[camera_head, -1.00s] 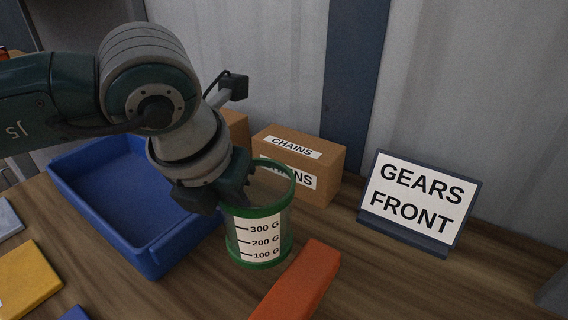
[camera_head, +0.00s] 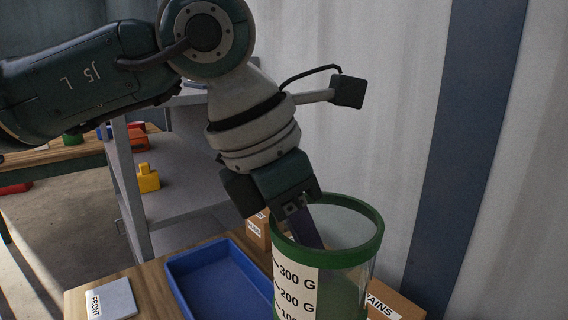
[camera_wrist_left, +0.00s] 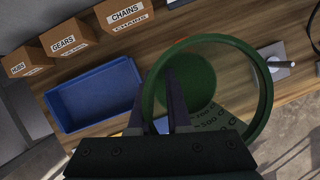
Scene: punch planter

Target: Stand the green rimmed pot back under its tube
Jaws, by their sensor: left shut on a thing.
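The green rimmed pot (camera_head: 340,258) is a clear cup with a white gram scale. In the head view it is upright or nearly so and appears raised above the table. My left gripper (camera_head: 304,222) is shut on the left part of its rim, one finger inside the pot. In the left wrist view my left gripper (camera_wrist_left: 162,105) sits across the wall of the pot (camera_wrist_left: 265,85), and I look down into its green base. The tube is not clearly visible. My right gripper is not in view.
A blue tray (camera_head: 182,283) lies on the wooden table (camera_head: 152,300) left of the pot. Cardboard boxes, including the CHAINS box (camera_wrist_left: 125,14), stand behind it. In the left wrist view a grey plate with a metal rod (camera_wrist_left: 282,64) is at the right. A grey shelf (camera_head: 175,205) stands beyond.

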